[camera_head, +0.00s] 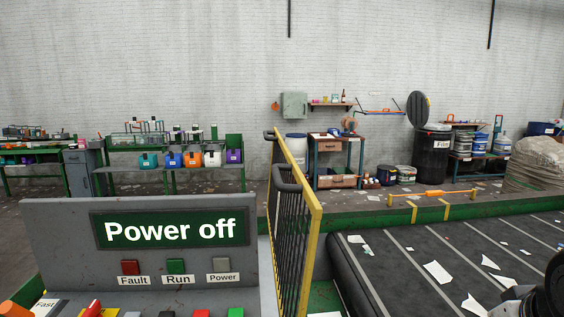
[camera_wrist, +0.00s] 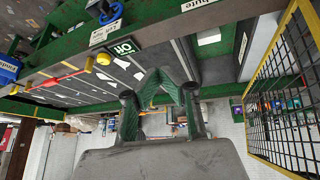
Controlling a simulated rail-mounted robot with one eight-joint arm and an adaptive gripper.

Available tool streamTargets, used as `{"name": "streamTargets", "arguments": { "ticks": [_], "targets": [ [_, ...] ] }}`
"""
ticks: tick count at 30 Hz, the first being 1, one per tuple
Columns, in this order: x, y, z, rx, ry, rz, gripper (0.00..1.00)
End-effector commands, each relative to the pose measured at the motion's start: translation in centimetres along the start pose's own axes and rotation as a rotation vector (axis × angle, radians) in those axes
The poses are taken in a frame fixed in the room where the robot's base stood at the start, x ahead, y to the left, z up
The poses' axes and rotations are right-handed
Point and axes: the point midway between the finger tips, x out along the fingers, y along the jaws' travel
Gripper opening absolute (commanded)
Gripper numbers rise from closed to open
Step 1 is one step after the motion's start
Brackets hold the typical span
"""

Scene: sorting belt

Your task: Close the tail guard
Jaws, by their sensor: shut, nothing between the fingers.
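The guard is a yellow-framed panel with dark bars (camera_head: 313,215). It stands upright between the control panel and the belt, seen nearly edge-on, with dark handle-like loops at its top. It also shows in the wrist view as yellow-framed mesh (camera_wrist: 289,105) at the right. Whether it is latched cannot be told. My gripper (camera_wrist: 160,82) is shut and empty in the wrist view, its green fingertips together, apart from the mesh. A dark rounded part of my arm shows at the lower right of the head view; the fingers are not visible there.
The grey control panel (camera_head: 60,230) reads "Power off" on its screen (camera_head: 170,229). The dark belt (camera_head: 400,262) with paper scraps lies right of the guard. An orange bar (camera_head: 432,194) stands along its far edge. Benches and bins line the back wall.

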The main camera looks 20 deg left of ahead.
Motion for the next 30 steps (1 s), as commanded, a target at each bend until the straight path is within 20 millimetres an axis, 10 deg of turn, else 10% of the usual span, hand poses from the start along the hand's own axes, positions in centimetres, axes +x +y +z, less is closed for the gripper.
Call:
{"name": "streamTargets", "arguments": {
  "ticks": [15, 30],
  "targets": [
    [-7.4, -5.9, -21.6, -0.502, -0.14, -0.094, 0.0],
    [-10.5, -16.4, -36.8, -0.987, -0.253, -0.201, 0.0]
  ]
}}
